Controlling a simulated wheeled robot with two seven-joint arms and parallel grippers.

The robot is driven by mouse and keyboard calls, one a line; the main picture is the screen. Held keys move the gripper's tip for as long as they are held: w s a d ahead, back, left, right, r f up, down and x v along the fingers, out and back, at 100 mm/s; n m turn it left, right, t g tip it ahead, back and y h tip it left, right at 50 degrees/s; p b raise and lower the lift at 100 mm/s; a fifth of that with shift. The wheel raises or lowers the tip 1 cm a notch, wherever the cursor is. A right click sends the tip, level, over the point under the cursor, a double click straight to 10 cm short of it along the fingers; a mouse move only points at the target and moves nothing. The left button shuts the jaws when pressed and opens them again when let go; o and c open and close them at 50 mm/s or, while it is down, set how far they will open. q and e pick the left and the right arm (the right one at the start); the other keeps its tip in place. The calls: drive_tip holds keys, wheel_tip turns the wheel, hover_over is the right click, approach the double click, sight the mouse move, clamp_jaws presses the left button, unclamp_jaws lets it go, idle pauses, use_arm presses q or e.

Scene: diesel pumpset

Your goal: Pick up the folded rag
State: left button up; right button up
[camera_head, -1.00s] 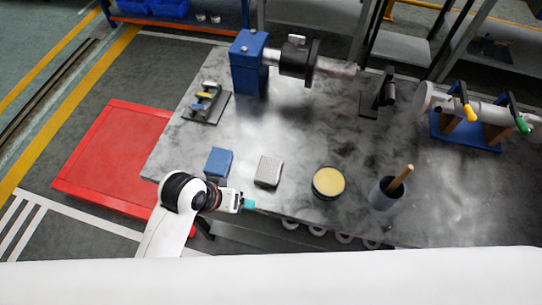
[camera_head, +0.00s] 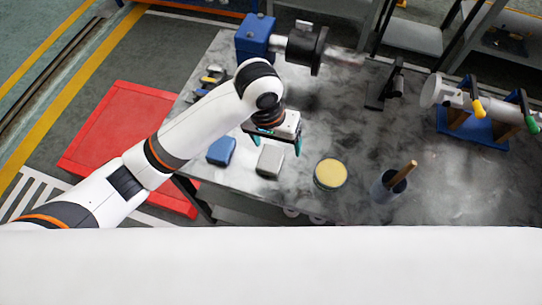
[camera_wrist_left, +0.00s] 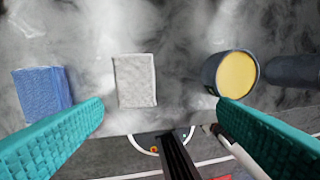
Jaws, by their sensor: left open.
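Two small cloth-like pads lie flat, side by side, near the table's front edge; which is the folded rag I cannot tell for certain. The grey one (camera_head: 270,161) shows whole in the left wrist view (camera_wrist_left: 134,80), between my teal fingers in the picture. The blue one (camera_head: 221,151) lies to its left and shows at the left of the wrist view (camera_wrist_left: 43,92). My left gripper (camera_head: 277,140) is open and empty, above the table and apart from both pads. Its fingertips show wide apart in the wrist view (camera_wrist_left: 160,112). My right gripper is not seen.
A round tin with a yellow top (camera_head: 331,173) stands right of the grey pad. Beyond it is a grey cup with a wooden handle (camera_head: 391,186). A blue-and-black pump unit (camera_head: 258,36) stands at the back. A red platform (camera_head: 110,125) lies on the floor at left.

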use_arm(q)
drive_tip(key=w+a+r+y, duration=0.1)
drive_tip(key=w+r+y, duration=0.1)
drive_tip(key=p, duration=0.1)
hover_over(270, 158)
drive_tip(key=shift+n, duration=0.4)
drive_tip(key=f, duration=0.6)
drive_tip(key=shift+w+f, duration=0.2)
drive_tip(key=shift+f, duration=0.1)
drive_tip(key=shift+f+p, duration=0.3)
drive_tip(key=shift+f, duration=0.3)
wheel_tip(270, 158, down, 4)
drive_tip(key=shift+s+f+p, duration=0.15)
drive_tip(key=shift+p, duration=0.25)
drive_tip(key=shift+c, duration=0.5)
drive_tip(key=c, duration=1)
drive_tip(key=shift+o, duration=0.2)
